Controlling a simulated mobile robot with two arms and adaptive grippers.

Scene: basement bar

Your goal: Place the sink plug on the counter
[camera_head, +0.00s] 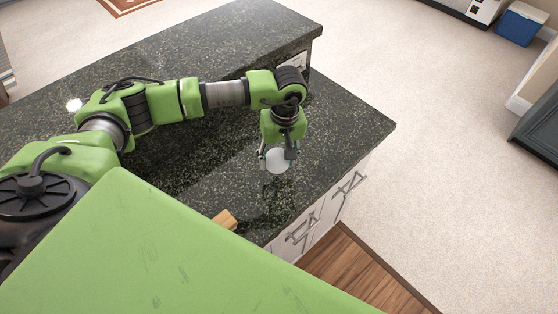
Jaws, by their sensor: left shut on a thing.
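My left gripper (278,155) points down over the dark speckled counter (335,125), close to its right part. It is shut on a small round pale grey thing, which looks like the sink plug (278,162). I cannot tell whether the plug touches the counter top or hangs just above it. My right gripper is not in view.
White cabinet drawers with handles (300,235) run below the counter's front edge. A small light wooden thing (226,219) shows partly behind my green body. A raised counter section (230,35) stands at the back. The counter around the gripper is clear.

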